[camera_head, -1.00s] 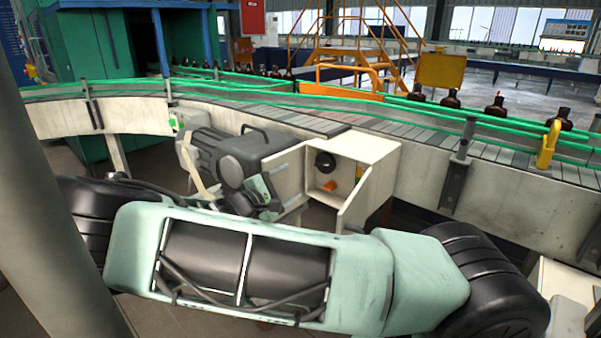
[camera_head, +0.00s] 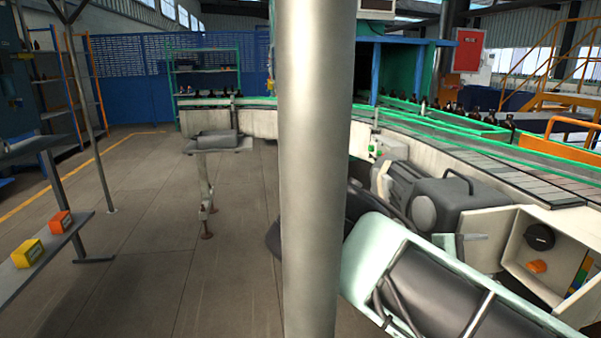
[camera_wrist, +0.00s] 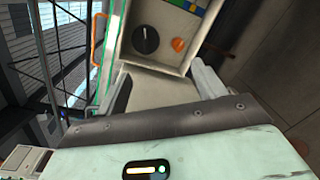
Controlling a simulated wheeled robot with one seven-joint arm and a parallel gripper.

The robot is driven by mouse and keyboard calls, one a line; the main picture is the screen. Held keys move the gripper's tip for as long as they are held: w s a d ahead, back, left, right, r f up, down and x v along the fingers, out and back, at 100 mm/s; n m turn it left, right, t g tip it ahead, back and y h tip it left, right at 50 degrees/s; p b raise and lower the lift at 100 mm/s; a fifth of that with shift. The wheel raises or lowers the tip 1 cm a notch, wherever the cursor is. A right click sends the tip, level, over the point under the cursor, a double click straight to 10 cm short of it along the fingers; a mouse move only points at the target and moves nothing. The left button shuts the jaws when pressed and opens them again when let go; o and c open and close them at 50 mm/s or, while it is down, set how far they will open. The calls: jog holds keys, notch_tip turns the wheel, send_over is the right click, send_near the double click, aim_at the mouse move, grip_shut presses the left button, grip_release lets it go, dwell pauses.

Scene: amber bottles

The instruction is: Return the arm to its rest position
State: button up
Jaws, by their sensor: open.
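My mint-green and black arm (camera_head: 440,285) reaches across the lower right of the head view, close to the open white box. My gripper (camera_wrist: 165,85) shows in the wrist view with its fingers apart and nothing between them. It faces the white box (camera_wrist: 160,72), which has a black knob (camera_wrist: 146,40) and an orange button (camera_wrist: 179,44). In the head view the same box (camera_head: 507,262) stands right of the arm, and the fingers are hard to make out there.
A dark grey motor (camera_head: 440,200) sits beside the arm, along the conveyor (camera_head: 480,165) with bottles. A thick grey post (camera_head: 317,170) hides a strip of the head view. A small stand (camera_head: 222,148) and a shelf (camera_head: 60,240) with boxes are left. The floor between is clear.

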jog(key=s+a+f+m+g+y+p, duration=0.1)
jog(key=s+a+f+m+g+y, duration=0.2)
jog(key=s+a+y, duration=0.9)
jog(key=s+a+r+n+t+y+p, duration=0.1)
jog(key=s+a+r+y, duration=0.1)
jog(key=s+a+r, duration=0.5)
jog(key=s+a+r+n+t+y+p, duration=0.1)
jog(key=s+a+r+n+y, duration=0.1)
jog(key=s+a+r, duration=0.4)
jog(key=s+a+y, duration=0.1)
jog(key=s+a, duration=0.2)
jog(key=a, duration=0.2)
jog(key=shift+a+r+n+y, duration=0.3)
jog(key=shift+a+r, duration=0.1)
